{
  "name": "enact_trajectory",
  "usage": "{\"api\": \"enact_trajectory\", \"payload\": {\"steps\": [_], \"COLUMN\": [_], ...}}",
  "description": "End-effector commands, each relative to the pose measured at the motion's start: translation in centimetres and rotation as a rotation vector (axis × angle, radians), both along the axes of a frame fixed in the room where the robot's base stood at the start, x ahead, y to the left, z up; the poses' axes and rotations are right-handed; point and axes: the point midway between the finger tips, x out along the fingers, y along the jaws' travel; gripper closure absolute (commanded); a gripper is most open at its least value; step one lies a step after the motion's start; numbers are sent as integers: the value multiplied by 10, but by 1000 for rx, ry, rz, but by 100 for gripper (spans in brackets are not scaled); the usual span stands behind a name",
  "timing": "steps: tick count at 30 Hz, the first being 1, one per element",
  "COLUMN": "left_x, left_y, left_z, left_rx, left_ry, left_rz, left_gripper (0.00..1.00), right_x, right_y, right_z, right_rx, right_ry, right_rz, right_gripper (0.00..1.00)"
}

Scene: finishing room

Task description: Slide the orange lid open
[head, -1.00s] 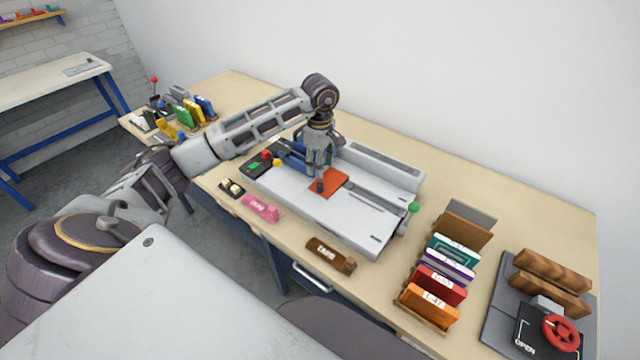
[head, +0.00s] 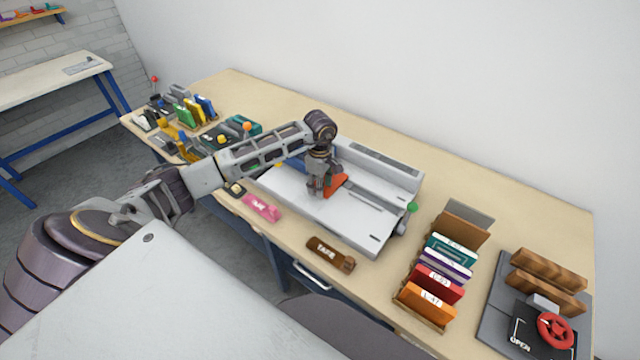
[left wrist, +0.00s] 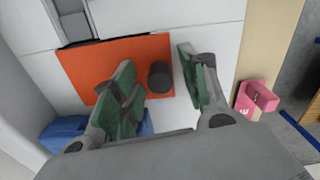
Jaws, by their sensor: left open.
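The orange lid (head: 336,183) lies flat on the top of the light grey machine (head: 300,200). In the left wrist view the orange lid (left wrist: 80,72) carries a dark round knob (left wrist: 160,77). My left gripper (left wrist: 160,90) is open, with one finger on each side of the knob. A gap shows between the knob and the right finger; I cannot tell whether the left finger touches it. In the head view my left gripper (head: 320,190) is low over the lid and hides the knob and part of the lid. My right gripper is not in view.
A pink block (head: 262,207) and a brown TAPE block (head: 330,254) lie along the table's front edge. A rack of coloured upright pieces (head: 440,270) stands to the right. A grey panel with a red wheel (head: 555,330) is at far right. Bare machine top lies right of the lid.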

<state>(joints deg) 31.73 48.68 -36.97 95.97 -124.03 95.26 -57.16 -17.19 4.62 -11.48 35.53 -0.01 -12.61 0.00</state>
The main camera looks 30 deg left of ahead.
Motion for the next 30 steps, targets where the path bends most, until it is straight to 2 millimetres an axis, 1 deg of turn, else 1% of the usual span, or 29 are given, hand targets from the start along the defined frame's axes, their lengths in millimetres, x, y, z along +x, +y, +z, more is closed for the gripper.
{"api": "enact_trajectory", "payload": {"steps": [5, 6, 15, 16, 25, 30], "left_x": [0, 0, 0, 0, -1, -8], "left_y": [0, 0, 0, 0, 0, 1], "left_z": [0, 0, 0, 0, 0, 0], "left_rx": [0, 0, 0, 0, 0, 0], "left_ry": [0, 0, 0, 0, 0, -1], "left_rz": [0, 0, -1, -1, -1, -1], "left_gripper": [56, 58, 97, 100, 100, 100], "right_x": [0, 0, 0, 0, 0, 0], "right_y": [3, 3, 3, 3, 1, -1], "right_z": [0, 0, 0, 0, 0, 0], "right_rx": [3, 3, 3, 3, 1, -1], "right_ry": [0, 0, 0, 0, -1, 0], "right_rz": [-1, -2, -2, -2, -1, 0], "right_gripper": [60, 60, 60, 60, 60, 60]}}
